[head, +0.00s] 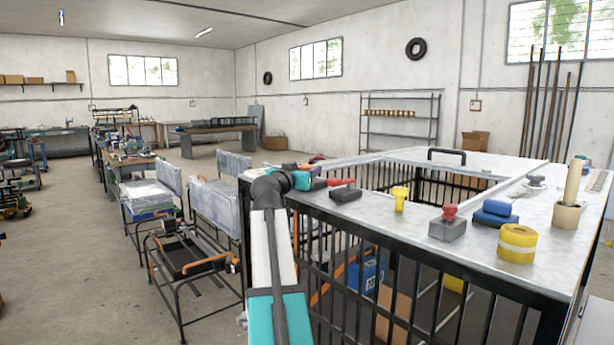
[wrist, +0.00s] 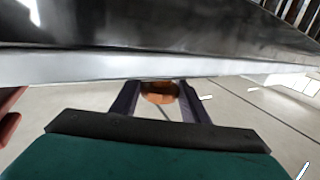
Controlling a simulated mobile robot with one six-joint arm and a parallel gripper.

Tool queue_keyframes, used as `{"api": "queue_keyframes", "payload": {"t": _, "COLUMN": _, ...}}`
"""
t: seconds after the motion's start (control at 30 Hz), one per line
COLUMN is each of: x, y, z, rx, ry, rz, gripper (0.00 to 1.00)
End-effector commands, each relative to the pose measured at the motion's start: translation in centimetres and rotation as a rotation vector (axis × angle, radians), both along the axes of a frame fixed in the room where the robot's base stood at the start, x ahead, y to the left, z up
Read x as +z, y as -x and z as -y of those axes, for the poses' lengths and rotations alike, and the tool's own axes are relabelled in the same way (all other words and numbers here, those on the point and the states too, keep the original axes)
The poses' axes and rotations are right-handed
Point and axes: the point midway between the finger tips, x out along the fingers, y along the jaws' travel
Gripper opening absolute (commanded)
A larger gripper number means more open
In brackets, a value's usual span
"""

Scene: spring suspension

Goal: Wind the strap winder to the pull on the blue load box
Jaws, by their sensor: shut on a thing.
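My gripper (wrist: 158,84) shows in the wrist view with its two dark fingers on either side of a round orange-brown knob (wrist: 158,94), which I take to be the strap winder's. The jaws are shut on it, just under a pale metal edge. In the head view my arm reaches to the near left corner of the barred frame; the fingers and the winder cannot be made out there. The blue load box (head: 368,272) sits low inside the frame, partly behind the bars. The strap and any pull reading are not visible.
The frame's grey top (head: 400,208) carries a red-handled tool (head: 342,190), a yellow piece (head: 400,199), a red-knobbed grey block (head: 448,224), a blue block (head: 495,213) and a yellow tape roll (head: 517,244).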

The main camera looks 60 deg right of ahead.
Motion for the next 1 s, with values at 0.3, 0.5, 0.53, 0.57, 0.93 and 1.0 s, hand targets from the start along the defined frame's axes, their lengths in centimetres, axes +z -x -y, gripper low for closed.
{"api": "queue_keyframes", "payload": {"t": 0.3, "x": 0.0, "y": 0.1, "z": 0.0, "rx": -0.001, "ry": 0.0, "rz": 0.002, "gripper": 0.5}}
{"api": "queue_keyframes", "payload": {"t": 0.5, "x": 0.0, "y": 0.1, "z": 0.0, "rx": -0.001, "ry": 0.0, "rz": 0.002, "gripper": 0.6}}
{"api": "queue_keyframes", "payload": {"t": 0.53, "x": 0.0, "y": 0.1, "z": 0.0, "rx": -0.001, "ry": 0.0, "rz": 0.002, "gripper": 0.6}}
{"api": "queue_keyframes", "payload": {"t": 0.57, "x": 0.0, "y": 0.1, "z": 0.0, "rx": -0.001, "ry": 0.0, "rz": 0.002, "gripper": 0.6}}
{"api": "queue_keyframes", "payload": {"t": 0.93, "x": 0.0, "y": 0.3, "z": -1.1, "rx": 0.0, "ry": 0.001, "rz": 0.002, "gripper": 0.6}}
{"api": "queue_keyframes", "payload": {"t": 1.0, "x": 0.0, "y": 0.4, "z": -1.7, "rx": 0.0, "ry": 0.001, "rz": 0.002, "gripper": 0.6}}
